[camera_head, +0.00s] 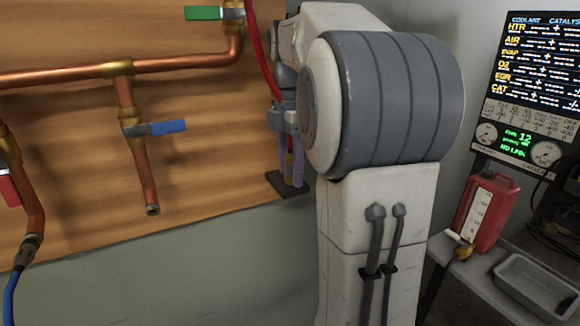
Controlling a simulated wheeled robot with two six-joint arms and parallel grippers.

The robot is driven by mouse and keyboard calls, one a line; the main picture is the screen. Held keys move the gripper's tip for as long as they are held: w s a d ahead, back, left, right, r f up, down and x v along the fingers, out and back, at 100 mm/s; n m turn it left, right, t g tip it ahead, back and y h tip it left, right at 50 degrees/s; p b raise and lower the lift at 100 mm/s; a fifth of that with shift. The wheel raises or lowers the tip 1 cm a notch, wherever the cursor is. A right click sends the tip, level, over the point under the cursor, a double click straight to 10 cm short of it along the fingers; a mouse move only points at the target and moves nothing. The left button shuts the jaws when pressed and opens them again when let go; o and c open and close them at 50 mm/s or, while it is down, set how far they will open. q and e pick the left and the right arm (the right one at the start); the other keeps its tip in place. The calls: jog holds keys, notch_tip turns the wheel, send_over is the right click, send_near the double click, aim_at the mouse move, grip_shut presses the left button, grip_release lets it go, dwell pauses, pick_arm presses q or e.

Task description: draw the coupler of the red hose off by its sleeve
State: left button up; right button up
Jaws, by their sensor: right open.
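The red hose (260,58) comes down from the top edge and runs behind my right wrist. Its coupler and sleeve cannot be made out; my right arm covers that part of the panel. My right gripper (291,165) points down in front of the board's right edge, close to the lower visible stretch of the hose. Its fingers are small in view and look open, with nothing clearly held between them. A dark plate (288,189) shows at their lower ends. My left gripper is not in view.
Copper pipes (62,76) run over the wooden board (220,150), with a green-handled valve (203,13), a blue one (168,128) and a red one (9,190). A blue hose (12,290) hangs lower left. Right are a red jug (490,212), grey tray (535,284) and display (535,90).

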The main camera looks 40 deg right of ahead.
aim_at(291, 152)
grip_shut()
dwell(1.5)
jog(key=shift+r+p, duration=3)
jog(key=shift+p, duration=0.4)
